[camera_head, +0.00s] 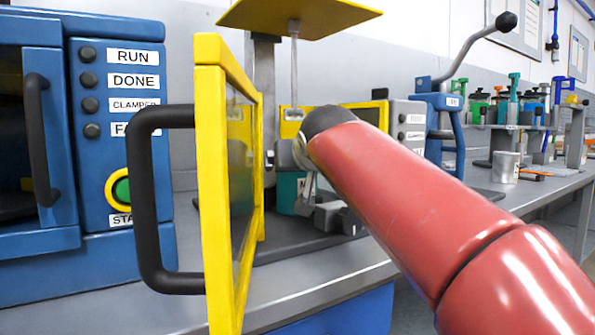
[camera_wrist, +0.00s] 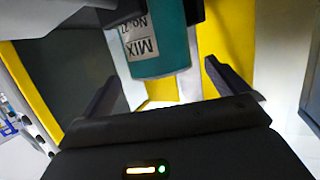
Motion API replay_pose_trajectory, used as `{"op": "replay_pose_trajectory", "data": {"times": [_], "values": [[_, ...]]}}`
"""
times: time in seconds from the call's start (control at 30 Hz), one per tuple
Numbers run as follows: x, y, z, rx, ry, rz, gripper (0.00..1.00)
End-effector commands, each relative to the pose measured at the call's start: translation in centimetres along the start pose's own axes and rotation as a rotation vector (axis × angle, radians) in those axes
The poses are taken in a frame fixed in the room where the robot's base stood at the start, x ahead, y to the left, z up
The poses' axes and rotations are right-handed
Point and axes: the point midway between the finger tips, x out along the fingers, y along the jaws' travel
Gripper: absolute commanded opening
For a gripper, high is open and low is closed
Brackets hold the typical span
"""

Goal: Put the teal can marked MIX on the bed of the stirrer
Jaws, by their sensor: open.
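The teal can (camera_head: 287,192) stands upright under the stirrer's shaft, behind the open yellow-framed door, and is partly hidden by my arm. In the wrist view the teal can (camera_wrist: 163,50) shows its white MIX label upside down. My gripper (camera_wrist: 165,72) is open, with one finger on each side of the can and gaps visible. In the head view my gripper (camera_head: 330,214) is low, to the right of the can. The stirrer's grey bed (camera_head: 300,243) lies below; I cannot tell whether the can's base touches it.
The yellow-framed door (camera_head: 213,180) with a black handle stands open at the left of the stirrer. A blue machine (camera_head: 115,180) with labelled buttons is farther left. A blue lever press (camera_head: 440,120) and a grey cup (camera_head: 505,167) stand to the right on the bench.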

Motion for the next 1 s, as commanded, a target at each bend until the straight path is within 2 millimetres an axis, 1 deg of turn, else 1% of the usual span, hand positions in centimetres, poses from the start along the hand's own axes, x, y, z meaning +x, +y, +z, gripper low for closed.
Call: {"op": "replay_pose_trajectory", "data": {"times": [0.03, 0.2, 0.3, 0.4, 0.53, 1.0], "values": [[-1.3, 0.0, 0.1, 0.0, 0.003, -0.001, 0.99], [-4.7, 0.0, 0.1, 0.0, 0.002, 0.0, 0.99], [-6.1, 0.1, 0.0, 0.001, 0.002, 0.001, 0.99], [-6.9, 0.0, 0.0, 0.0, 0.0, 0.001, 0.99], [-7.3, 0.0, 0.1, -0.001, -0.001, 0.001, 0.99], [-7.3, 0.0, 0.0, 0.0, 0.0, 0.001, 0.99]]}}
